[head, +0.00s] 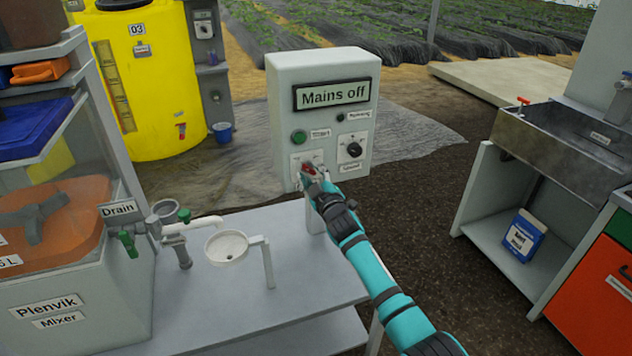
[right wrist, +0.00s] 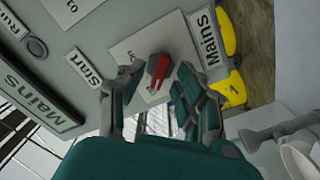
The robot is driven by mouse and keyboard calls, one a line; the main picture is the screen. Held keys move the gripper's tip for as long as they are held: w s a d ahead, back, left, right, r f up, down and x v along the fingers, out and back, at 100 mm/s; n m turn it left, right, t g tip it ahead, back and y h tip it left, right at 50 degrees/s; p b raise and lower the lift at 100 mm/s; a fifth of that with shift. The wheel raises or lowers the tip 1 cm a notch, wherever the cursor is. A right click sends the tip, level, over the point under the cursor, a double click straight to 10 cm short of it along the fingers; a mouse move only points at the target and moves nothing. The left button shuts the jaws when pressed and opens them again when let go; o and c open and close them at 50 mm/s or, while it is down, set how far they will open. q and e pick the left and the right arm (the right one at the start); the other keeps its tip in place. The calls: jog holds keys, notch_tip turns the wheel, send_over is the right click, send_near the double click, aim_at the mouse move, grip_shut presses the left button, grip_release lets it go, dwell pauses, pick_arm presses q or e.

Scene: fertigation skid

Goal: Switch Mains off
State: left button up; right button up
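The grey control box (head: 275,110) stands behind the table, and its display (head: 333,95) reads "Mains off". The red Mains switch (head: 308,169) sits low on its front, partly hidden by my right gripper. In the right wrist view the red switch handle (right wrist: 158,68) is on a white plate beside a "Mains" label (right wrist: 207,38). My right gripper (head: 313,181) is right at the switch. In the right wrist view its fingers (right wrist: 155,88) are apart, one on each side of the handle, with gaps visible. Contact cannot be told. My left gripper is not in view.
A green button (head: 299,137) and a black selector knob (head: 354,150) are near the switch. The drain valve (head: 127,240), a white funnel cup (head: 228,248) and the mixer tank (head: 75,300) stand at the left. A sink bench (head: 560,150) is at the right.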

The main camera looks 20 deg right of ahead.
jog(key=s, duration=1.2)
jog(key=shift+d, duration=0.2)
jog(key=s+f+m+g, duration=0.1)
jog(key=s+f+g, duration=0.35)
jog(key=f, duration=0.85)
jog(key=s+f+m+g, duration=0.1)
jog(key=s+f, duration=0.6)
jog(key=f, duration=0.6)
jog(key=s+f+m+g, duration=0.25)
jog(key=s+f, duration=0.35)
jog(key=f, duration=0.7)
jog(key=s+f+m+g, duration=0.1)
jog(key=s+f+g, duration=0.2)
jog(key=s, duration=1)
jog(key=s+f+g, duration=0.3)
jog(key=s+f, duration=0.6)
jog(key=s, duration=0.4)
jog(key=s+f+m+g, duration=0.1)
jog(key=s+f+g, duration=0.2)
jog(key=s+f, duration=0.4)
jog(key=s, duration=0.7)
jog(key=shift+d+m+h+p, duration=0.3)
jog(key=shift+d+m+p, duration=0.05)
jog(key=shift+p, duration=0.05)
